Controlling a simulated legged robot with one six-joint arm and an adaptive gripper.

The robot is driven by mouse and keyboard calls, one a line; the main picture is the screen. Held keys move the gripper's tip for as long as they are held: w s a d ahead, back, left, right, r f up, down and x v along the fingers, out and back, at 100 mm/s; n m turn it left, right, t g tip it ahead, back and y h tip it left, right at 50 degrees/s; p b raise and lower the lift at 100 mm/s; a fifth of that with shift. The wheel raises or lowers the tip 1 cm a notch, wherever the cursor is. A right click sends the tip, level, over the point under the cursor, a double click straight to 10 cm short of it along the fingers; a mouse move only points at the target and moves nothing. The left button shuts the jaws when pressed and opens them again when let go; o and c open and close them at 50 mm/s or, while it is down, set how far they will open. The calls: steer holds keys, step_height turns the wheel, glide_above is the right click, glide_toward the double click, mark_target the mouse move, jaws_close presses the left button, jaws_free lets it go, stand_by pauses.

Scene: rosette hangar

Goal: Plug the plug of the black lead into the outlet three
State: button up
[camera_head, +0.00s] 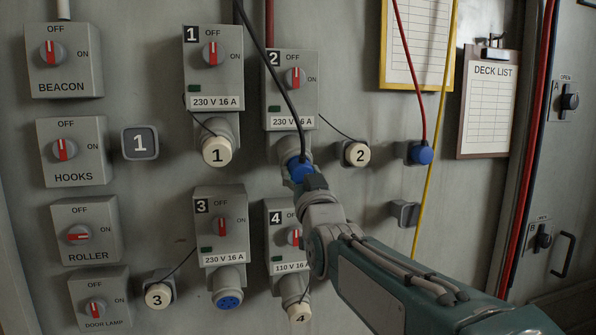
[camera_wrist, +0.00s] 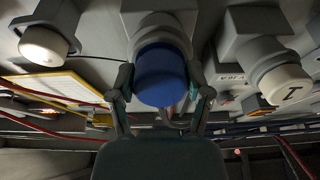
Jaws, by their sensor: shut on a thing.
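My gripper (camera_head: 311,181) is shut on the blue plug (camera_head: 300,170) of the black lead (camera_head: 272,72). The plug is at the socket under outlet two (camera_head: 292,92); I cannot tell whether it is seated or just clear. In the wrist view the blue plug (camera_wrist: 161,76) sits between both fingers, in front of a grey socket (camera_wrist: 158,20). Outlet three (camera_head: 221,227) is below and to the left of my gripper. Its socket (camera_head: 229,299) is uncovered and shows a blue face with dark holes. Its red knob stands upright.
Cap 3 (camera_head: 158,296) hangs on a holder left of outlet three. Cap 1 (camera_head: 217,151) covers outlet one. Cap 2 (camera_head: 357,154) is parked right of outlet two. Outlet four (camera_head: 287,233) is partly behind my arm. A red lead (camera_head: 410,70) ends in another blue plug (camera_head: 421,154).

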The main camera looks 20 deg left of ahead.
steer(key=shift+d, duration=0.15)
steer(key=shift+v, duration=2.85)
steer(key=shift+f, duration=0.15)
